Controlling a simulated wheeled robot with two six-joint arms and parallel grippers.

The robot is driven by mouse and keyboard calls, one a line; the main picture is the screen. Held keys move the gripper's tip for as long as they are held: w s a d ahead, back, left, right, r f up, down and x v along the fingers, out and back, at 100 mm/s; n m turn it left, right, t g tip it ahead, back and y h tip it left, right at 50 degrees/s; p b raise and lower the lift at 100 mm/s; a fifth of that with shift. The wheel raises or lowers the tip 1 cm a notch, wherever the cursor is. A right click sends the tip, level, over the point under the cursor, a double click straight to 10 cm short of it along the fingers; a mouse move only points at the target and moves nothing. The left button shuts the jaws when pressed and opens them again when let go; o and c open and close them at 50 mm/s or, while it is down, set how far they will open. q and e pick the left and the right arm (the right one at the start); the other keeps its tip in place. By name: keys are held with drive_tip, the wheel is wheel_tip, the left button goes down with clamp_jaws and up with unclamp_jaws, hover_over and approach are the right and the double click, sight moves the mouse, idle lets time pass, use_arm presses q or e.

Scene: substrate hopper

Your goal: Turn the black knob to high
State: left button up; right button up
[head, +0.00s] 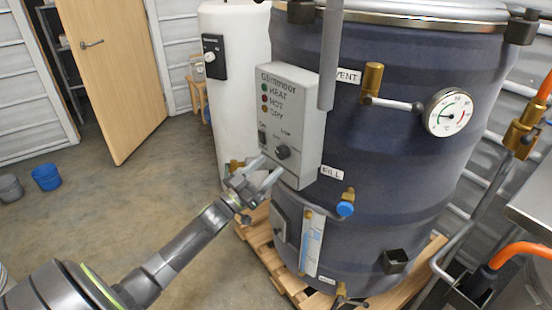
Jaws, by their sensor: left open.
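The black knob (283,152) is a small round dial low on the front of the grey control box (312,125), which is fixed to the dark blue tank (400,165). Small markings surround the knob, too small to read surely, and I cannot tell its setting. A dark switch (262,138) is left of it. My left gripper (266,171) is open just below and left of the knob, fingers toward the box's lower edge. It appears apart from the knob, and nothing shows between its fingers. My right gripper is not in view.
A dial gauge (449,112), a brass vent valve (372,80) and a blue-handled valve (345,208) stick out from the tank. The tank stands on a wooden pallet (262,262). A white cylinder (236,100) is behind. Open floor lies left, with a blue bucket (46,177).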

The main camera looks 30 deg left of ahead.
sight(279, 156)
use_arm(q)
drive_tip(key=shift+x, duration=2.1)
drive_tip(key=c, duration=1)
